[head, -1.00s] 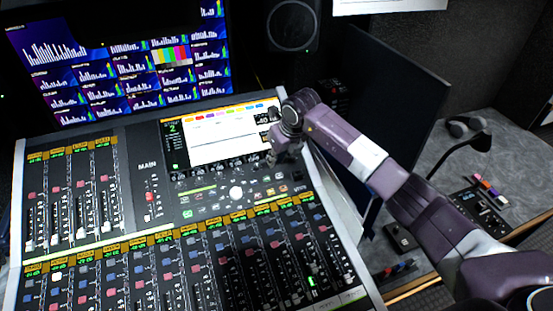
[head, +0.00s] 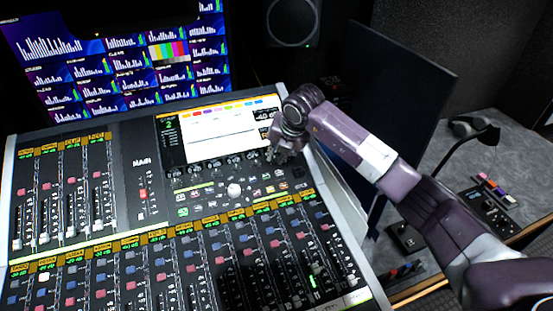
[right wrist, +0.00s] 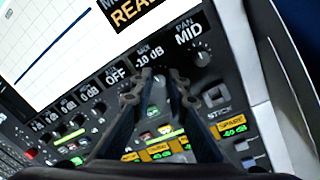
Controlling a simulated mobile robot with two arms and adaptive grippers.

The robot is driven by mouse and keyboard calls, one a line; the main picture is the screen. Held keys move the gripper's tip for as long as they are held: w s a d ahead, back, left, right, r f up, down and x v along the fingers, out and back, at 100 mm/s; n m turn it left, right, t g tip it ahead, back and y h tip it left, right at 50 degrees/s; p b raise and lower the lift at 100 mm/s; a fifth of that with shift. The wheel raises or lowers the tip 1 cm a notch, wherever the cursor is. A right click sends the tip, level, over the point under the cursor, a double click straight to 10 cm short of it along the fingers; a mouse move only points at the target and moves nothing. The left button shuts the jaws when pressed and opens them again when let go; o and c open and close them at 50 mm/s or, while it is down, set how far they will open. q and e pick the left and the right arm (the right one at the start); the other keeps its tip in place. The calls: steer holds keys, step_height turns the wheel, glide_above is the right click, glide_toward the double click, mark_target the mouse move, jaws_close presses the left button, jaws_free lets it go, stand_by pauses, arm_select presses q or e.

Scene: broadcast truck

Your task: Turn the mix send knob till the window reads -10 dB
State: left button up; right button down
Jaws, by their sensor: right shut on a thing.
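The mix send knob (right wrist: 157,88) is in the console's knob row below the display, partly hidden by the fingers. My right gripper (right wrist: 157,94) is shut on it, one finger on each side. The small window above it (right wrist: 150,57) appears to read "-10 dB" beside the MIX label. In the head view my right gripper (head: 284,153) reaches down to the console at the display's lower right corner and hides the knob. A larger readout window (head: 266,114) by the display is too small to read surely there. My left gripper is not in view.
The neighbouring PAN knob (right wrist: 203,57) sits close right of the fingers, with its window reading "MID". The OFF window (right wrist: 115,75) is on the left. The console's faders (head: 200,270) spread below. A dark monitor (head: 395,100) stands close behind my right arm.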

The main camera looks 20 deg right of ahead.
steer(key=shift+m+b, duration=0.4)
steer(key=shift+m, duration=0.6)
steer(key=c, duration=1.9)
jaws_free()
steer(key=shift+r, duration=0.15)
steer(key=v, duration=1.2)
steer(key=shift+s, duration=0.1)
